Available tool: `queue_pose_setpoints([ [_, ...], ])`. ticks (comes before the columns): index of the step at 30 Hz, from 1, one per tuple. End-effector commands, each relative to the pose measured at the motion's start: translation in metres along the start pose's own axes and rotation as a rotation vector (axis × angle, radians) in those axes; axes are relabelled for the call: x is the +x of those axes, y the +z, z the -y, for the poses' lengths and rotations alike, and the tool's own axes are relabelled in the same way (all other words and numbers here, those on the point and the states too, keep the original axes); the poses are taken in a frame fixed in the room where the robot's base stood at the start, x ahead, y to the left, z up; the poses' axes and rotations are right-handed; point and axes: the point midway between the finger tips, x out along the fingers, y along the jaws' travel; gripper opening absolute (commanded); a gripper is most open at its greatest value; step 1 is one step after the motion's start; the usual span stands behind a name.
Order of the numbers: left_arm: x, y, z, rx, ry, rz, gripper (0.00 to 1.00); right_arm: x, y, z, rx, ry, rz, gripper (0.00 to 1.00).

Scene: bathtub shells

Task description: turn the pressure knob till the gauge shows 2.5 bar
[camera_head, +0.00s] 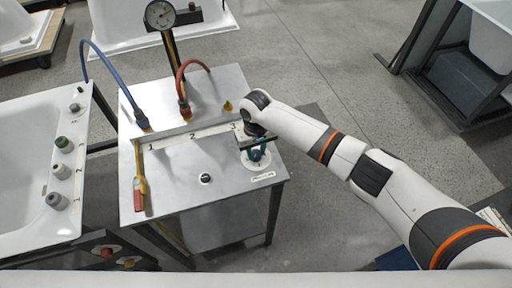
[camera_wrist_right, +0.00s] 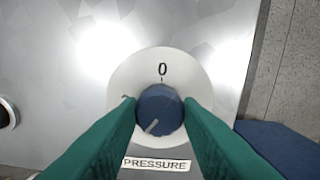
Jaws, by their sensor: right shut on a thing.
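The blue pressure knob (camera_wrist_right: 160,112) sits on a round white dial plate (camera_wrist_right: 122,76) marked 0 at its top. The pale pointer line on the knob aims to the lower left. A PRESSURE label (camera_wrist_right: 157,164) lies below it, also seen in the head view (camera_head: 262,177). My right gripper (camera_head: 256,152) is over the right side of the metal bench, its green fingers shut on the knob from both sides. The round gauge (camera_head: 160,15) stands on a post at the back; its needle is too small to read surely. My left gripper is not in view.
The metal bench (camera_head: 185,222) carries a blue hose (camera_head: 107,77), a red hose (camera_head: 180,75), a numbered strip and a red-and-yellow handled tool (camera_head: 139,194). A white tub (camera_head: 25,150) with several knobs stands at the left.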

Motion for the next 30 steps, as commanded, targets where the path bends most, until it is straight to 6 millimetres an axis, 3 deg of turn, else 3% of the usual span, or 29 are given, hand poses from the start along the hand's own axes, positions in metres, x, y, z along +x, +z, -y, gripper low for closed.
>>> queue_pose_setpoints([
  [2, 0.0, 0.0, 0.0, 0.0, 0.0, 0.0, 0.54, 0.0, 0.0, 0.0, -0.001, 0.0, 0.001, 0.09],
  [3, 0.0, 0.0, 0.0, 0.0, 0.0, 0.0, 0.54, 0.0, 0.0, 0.0, -0.001, -0.001, 0.001, 0.35],
  [7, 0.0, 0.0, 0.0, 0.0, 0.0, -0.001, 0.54, 0.0, 0.0, 0.0, -0.002, -0.001, 0.001, 0.54],
  [15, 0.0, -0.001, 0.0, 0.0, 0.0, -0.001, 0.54, -0.001, 0.0, 0.0, -0.002, -0.001, 0.001, 0.54],
  [19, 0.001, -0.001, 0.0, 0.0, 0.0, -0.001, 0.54, -0.01, 0.001, 0.0, -0.002, 0.001, 0.003, 0.54],
  [30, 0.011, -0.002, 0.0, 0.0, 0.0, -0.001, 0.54, -0.084, 0.001, 0.0, -0.003, 0.001, 0.005, 0.54],
])
